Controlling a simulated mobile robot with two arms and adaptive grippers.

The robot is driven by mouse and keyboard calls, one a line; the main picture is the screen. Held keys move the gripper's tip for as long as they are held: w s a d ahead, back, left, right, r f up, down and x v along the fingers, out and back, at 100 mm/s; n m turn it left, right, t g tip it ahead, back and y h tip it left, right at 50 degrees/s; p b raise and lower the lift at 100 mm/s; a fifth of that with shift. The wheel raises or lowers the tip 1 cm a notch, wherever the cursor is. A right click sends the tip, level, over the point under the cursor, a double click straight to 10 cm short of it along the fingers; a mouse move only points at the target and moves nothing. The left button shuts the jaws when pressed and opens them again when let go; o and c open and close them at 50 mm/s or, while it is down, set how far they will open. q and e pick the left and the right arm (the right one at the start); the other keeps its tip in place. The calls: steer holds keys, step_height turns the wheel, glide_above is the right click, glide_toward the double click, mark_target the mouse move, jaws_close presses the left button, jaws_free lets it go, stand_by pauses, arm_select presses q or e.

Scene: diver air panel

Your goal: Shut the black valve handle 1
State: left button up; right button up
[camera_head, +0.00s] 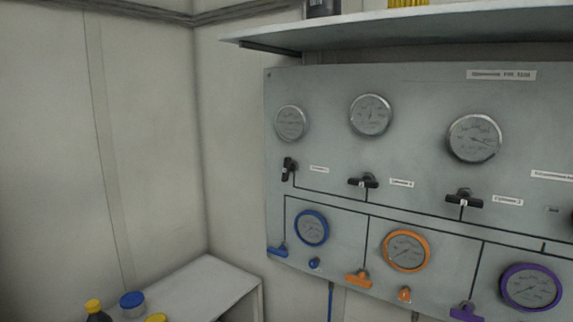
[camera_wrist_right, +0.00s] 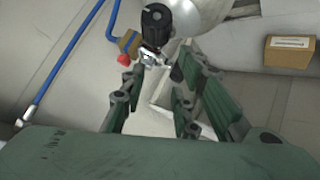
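Three black valve handles sit in a row on the grey panel (camera_head: 330,88) in the head view. The leftmost black handle (camera_head: 289,169), below the left gauge, stands roughly upright, turned differently from the others. The middle black handle (camera_head: 363,182) and the right black handle (camera_head: 464,200) lie roughly crosswise. The small labels beside them are too blurred to read surely. My right gripper (camera_wrist_right: 155,78) shows only in the right wrist view, with its green fingers apart and nothing between them. No black panel handle shows there. My left gripper is out of view.
A shelf (camera_head: 400,30) juts out above the panel. Blue, orange and purple gauges and handles line its lower part. A white cabinet (camera_head: 205,285) with bottles stands lower left. The wrist view shows a black knob (camera_wrist_right: 156,18), a blue hose (camera_wrist_right: 66,70) and a cardboard box (camera_wrist_right: 289,51).

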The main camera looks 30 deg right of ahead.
mark_target(285, 168)
steer(key=w+d+r+m+h, duration=0.1)
steer(key=w+r+m+h, duration=0.15)
steer(key=r, duration=0.75)
steer(key=w+d+r+m+t+h+p, duration=0.15)
steer(key=w+r, duration=0.25)
steer(key=r, duration=0.5)
steer(key=w+d+r+m+h, duration=0.1)
steer(key=w+d+r+m, duration=0.15)
steer(key=r, duration=0.75)
step_height(285, 168, up, 21)
steer(key=s+m+g+h, duration=0.2)
steer(key=m+h, duration=0.3)
steer(key=m, duration=0.1)
steer(key=p+x, duration=0.1)
steer(key=x, duration=0.1)
steer(key=p+x, duration=0.1)
steer(key=x, duration=0.1)
steer(key=p+x, duration=0.2)
steer(key=shift+d+f, duration=0.25)
steer(key=shift+d, duration=0.2)
steer(key=shift+w+d+f, duration=0.1)
steer(key=shift+w+d, duration=0.1)
steer(key=shift+d, duration=0.4)
steer(key=shift+w, duration=0.1)
steer(key=shift+c, duration=0.4)
jaws_close()
steer(key=shift+f, duration=0.1)
